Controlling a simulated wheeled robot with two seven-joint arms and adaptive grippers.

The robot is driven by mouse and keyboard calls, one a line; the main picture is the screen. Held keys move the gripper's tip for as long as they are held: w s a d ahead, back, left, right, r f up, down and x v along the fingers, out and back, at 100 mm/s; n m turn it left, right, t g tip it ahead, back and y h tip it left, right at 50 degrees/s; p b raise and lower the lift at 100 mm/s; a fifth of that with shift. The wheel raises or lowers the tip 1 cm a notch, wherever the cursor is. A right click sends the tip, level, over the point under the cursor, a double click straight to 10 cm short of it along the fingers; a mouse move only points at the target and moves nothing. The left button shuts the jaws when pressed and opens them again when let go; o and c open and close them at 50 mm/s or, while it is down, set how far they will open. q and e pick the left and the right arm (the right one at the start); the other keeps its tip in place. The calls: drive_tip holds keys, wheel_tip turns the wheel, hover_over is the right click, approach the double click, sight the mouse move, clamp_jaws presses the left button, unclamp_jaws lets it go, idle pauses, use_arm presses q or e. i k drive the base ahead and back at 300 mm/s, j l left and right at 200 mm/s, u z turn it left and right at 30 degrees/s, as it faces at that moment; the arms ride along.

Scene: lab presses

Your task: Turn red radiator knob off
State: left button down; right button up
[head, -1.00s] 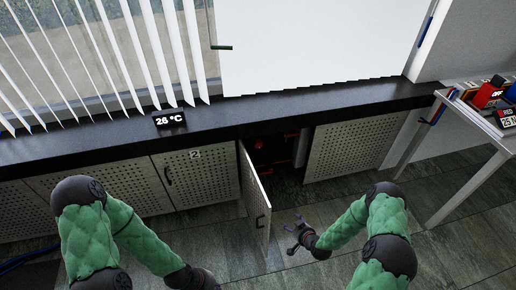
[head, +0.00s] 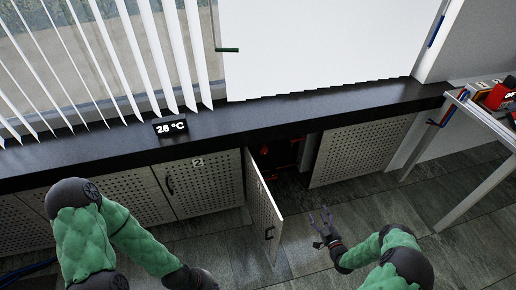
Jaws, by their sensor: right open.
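The red radiator knob cannot be picked out for sure; small red parts (head: 266,150) show in the dark open cabinet (head: 285,165) under the counter. The cabinet door (head: 262,203) stands ajar, swung out toward me, with a dark handle. My right gripper (head: 322,216) is open and empty, in front of the cabinet opening and to the right of the door, apart from both. My left arm (head: 120,240) comes in at the lower left; its gripper is not visible, cut off at the bottom edge.
A black counter (head: 330,108) runs above perforated cabinet panels, one marked 2 (head: 197,180). A display (head: 171,127) on it reads 26 °C. A table (head: 480,115) with red items stands at the right. The floor (head: 390,215) before the right panel is clear.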

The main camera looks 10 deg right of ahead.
sight(263, 149)
drive_tip(key=i+j, duration=0.4)
drive_tip(key=i, duration=0.15)
drive_tip(key=i+j, duration=0.4)
drive_tip(key=i, duration=0.1)
